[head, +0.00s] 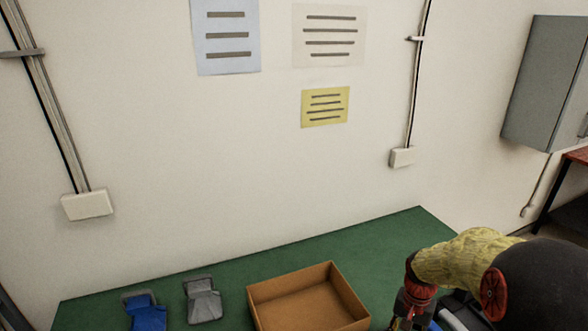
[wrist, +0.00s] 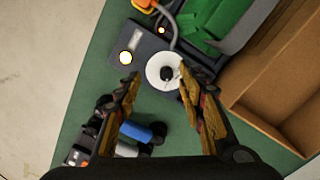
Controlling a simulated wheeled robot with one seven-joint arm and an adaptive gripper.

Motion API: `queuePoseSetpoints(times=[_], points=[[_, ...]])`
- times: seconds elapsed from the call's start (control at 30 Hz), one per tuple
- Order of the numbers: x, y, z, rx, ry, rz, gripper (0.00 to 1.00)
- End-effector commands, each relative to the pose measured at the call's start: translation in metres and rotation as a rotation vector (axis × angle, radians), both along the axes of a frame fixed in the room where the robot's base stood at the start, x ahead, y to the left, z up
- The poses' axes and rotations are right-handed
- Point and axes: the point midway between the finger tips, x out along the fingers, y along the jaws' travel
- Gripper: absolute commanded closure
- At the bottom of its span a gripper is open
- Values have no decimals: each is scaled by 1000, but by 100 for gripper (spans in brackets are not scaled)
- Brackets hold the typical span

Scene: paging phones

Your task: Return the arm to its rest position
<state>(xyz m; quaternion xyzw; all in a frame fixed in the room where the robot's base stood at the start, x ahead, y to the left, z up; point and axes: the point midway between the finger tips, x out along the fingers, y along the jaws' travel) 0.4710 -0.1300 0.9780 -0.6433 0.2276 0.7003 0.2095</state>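My gripper (wrist: 160,80) shows in the wrist view with its two yellow-brown fingers well apart, open and with nothing visibly clamped between them. Beyond the fingertips lies a dark device with a white disc (wrist: 160,70) that has a black centre. I cannot tell the gap between the fingertips and that device. My arm (head: 465,257), with yellow covering and red and black joints, reaches in at the lower right of the head view. My fingertips cannot be made out there.
A green-topped table (head: 235,275) stands against the wall. It bears an open brown box (head: 345,290), a blue item (head: 147,312) and a grey item (head: 204,303). In the wrist view, a blue cylinder (wrist: 136,131) lies near the fingers, and green pieces (wrist: 205,25) sit at the top.

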Motion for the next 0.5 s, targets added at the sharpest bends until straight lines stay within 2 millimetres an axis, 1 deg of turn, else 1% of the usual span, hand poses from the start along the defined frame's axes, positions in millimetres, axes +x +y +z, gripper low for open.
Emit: queuePoseSetpoints(times=[0.03,0.1,0.27,0.37,0.5], points=[[-13,4,9,6,4,41,60],[-27,12,26,11,-5,103,60],[-54,32,64,9,-45,223,60],[-72,46,90,-1,-87,299,60],[-103,69,130,-25,-172,411,60]])
